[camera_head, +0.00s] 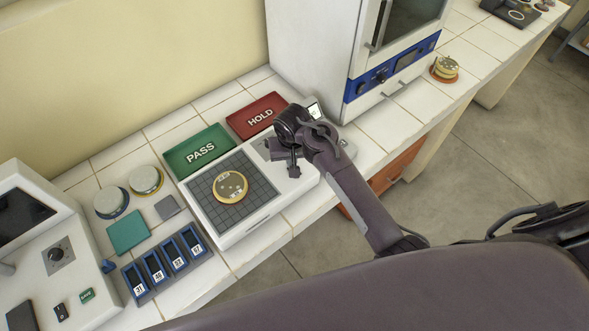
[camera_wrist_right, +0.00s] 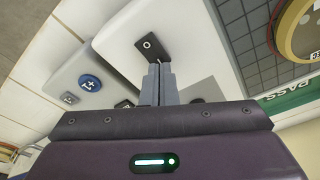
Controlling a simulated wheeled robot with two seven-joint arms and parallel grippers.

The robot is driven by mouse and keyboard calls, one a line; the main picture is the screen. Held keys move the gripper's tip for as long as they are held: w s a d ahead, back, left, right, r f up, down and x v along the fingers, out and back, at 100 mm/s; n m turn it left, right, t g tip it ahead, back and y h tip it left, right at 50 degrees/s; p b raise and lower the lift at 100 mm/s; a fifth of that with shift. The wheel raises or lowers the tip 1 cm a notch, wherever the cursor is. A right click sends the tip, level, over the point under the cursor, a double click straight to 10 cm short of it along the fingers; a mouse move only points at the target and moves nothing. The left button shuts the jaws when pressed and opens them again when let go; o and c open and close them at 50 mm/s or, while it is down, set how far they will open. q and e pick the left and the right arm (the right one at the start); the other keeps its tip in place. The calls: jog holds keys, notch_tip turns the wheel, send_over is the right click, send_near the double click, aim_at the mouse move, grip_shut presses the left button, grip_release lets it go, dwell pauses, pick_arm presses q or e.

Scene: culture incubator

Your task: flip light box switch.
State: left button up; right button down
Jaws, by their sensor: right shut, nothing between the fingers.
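The white light box (camera_head: 246,229) has a dark grid panel (camera_head: 208,203) and lies on the tiled bench. A dish (camera_head: 231,187) with a yellow rim sits on the grid. My right gripper (camera_head: 293,167) is over the box's right end, pointing down, and hides part of it in the head view. In the right wrist view, the black switch (camera_wrist_right: 150,44) with an O mark shows just beyond my shut, empty fingertips (camera_wrist_right: 158,66). The tips overlap its lower edge; I cannot tell whether they touch. The rest of the switch is hidden. My left gripper is not in view.
A green PASS tray (camera_head: 183,162) and a red HOLD tray (camera_head: 244,129) lie behind the box. The incubator (camera_head: 310,50) stands behind my right arm. A device with a blue +1 button (camera_wrist_right: 88,83) is close beside my fingers. A dark-blue rack (camera_head: 147,291) stands left.

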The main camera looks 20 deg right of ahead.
jog(key=shift+f, duration=0.55)
jog(key=shift+r, duration=0.1)
notch_tip(320, 180, up, 3)
jog(key=shift+f+p, duration=0.15)
jog(key=shift+p, duration=0.9)
jog(key=shift+r, duration=2.1)
